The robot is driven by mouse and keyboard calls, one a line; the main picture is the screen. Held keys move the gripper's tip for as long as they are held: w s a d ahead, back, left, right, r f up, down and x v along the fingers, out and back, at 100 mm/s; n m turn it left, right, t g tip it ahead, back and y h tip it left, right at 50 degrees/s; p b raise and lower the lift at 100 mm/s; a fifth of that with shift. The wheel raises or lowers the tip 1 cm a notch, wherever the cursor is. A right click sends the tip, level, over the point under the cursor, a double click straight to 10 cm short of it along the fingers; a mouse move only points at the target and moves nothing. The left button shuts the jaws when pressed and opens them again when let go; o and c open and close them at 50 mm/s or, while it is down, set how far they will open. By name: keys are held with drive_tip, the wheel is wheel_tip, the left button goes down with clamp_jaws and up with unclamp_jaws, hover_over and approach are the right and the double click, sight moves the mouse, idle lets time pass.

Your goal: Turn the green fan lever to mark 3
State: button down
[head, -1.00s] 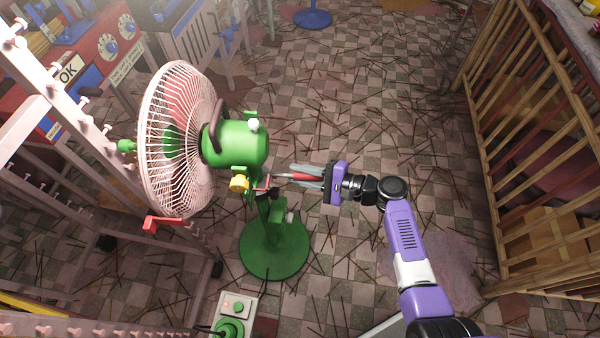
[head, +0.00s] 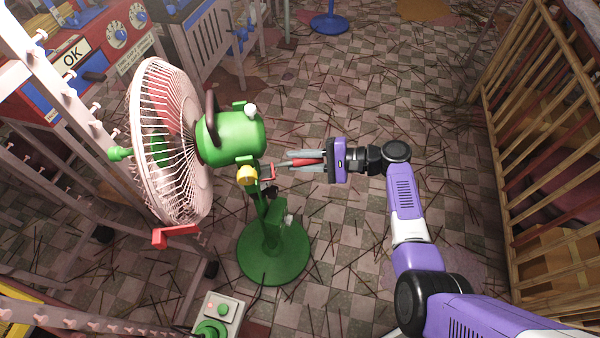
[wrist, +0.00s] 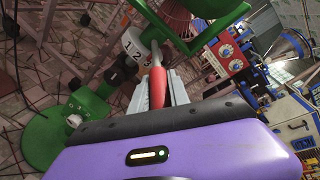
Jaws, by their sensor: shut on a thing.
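The green fan (head: 230,137) has a pale wire cage and stands on a round green base. Its lever (head: 305,162) has a red grip on a thin metal rod. In the wrist view the red grip of the lever (wrist: 157,85) runs up to a white dial (wrist: 133,45) marked 1, 2 and 3. The rod lies beside the 3, close to it; its exact alignment is hard to tell. My gripper (head: 300,161) is shut on the red grip, right of the fan's stand. The gripper also shows in the wrist view (wrist: 158,92), with grey fingers on both sides of the grip.
A pale peg rack (head: 75,90) stands left of the fan. A control box with green and red buttons (head: 218,312) is at the bottom. A wooden slatted crate (head: 545,150) stands at the right. The checkered floor between has scattered sticks.

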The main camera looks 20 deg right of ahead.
drive_tip(key=w+n+g+b, duration=0.1)
drive_tip(key=b, duration=0.1)
drive_tip(key=w+n+g+y+b, duration=0.1)
drive_tip(key=g+b, duration=0.1)
drive_tip(key=shift+w+d+f+y, duration=0.1)
drive_tip(key=shift+w+d+y, duration=0.1)
drive_tip(key=shift+w+y, duration=0.1)
drive_tip(key=c, duration=1.3)
unclamp_jaws()
drive_tip(key=shift+w, duration=0.1)
drive_tip(key=shift+o, duration=0.2)
drive_tip(key=v, duration=0.7)
drive_tip(key=shift+d+r, duration=0.2)
drive_tip(key=shift+d, duration=0.1)
